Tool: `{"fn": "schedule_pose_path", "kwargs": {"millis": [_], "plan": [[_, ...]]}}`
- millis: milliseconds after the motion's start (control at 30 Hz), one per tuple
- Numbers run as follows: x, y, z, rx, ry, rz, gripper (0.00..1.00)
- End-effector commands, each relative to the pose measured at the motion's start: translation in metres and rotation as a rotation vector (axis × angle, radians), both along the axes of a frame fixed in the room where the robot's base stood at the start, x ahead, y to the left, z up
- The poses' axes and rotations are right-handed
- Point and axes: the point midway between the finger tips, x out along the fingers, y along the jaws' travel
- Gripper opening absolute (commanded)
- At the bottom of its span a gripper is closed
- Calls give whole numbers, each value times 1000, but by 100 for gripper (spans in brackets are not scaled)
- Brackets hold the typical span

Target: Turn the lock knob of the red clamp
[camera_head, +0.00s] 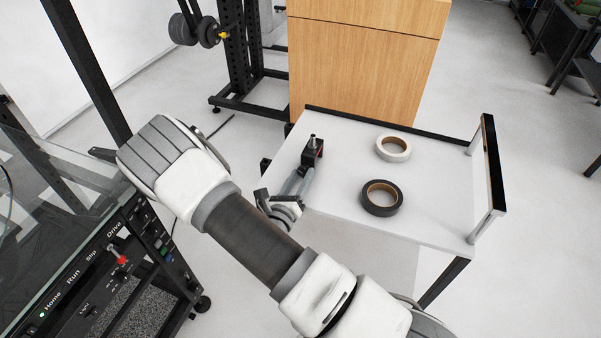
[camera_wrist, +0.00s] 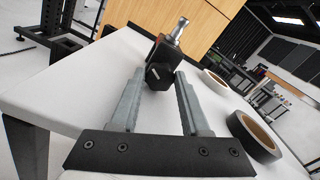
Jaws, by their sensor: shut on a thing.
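The red clamp (camera_head: 319,152) stands at the left back of the white cart top, with a dark body, a little red showing and a metal pin on top. In the wrist view its body (camera_wrist: 166,49) is black and the silver pin sticks up. A black faceted lock knob (camera_wrist: 158,76) with a pale line on its face points toward the wrist camera. My gripper (camera_wrist: 160,82) reaches in level from the front, its two grey fingers on either side of the knob and shut on it. In the head view my gripper (camera_head: 302,175) partly hides the knob.
A white tape roll (camera_head: 393,148) and a black tape roll (camera_head: 381,198) lie on the cart top (camera_head: 440,200) to the right. A black-topped handle (camera_head: 492,165) rises at its right edge. A wooden cabinet (camera_head: 360,65) stands behind. A control panel (camera_head: 95,265) is at left.

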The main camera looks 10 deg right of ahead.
Motion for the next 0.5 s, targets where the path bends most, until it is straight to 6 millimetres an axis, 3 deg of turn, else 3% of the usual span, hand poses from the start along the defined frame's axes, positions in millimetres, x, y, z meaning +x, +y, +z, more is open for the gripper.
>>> {"fn": "schedule_pose_path", "kwargs": {"millis": [267,300,433,500], "plan": [[0,0,-1,-1,4,-1,0],[-1,0,-1,-1,3,-1,53],[0,0,-1,-1,3,-1,76],[0,0,-1,0,1,0,76]]}}
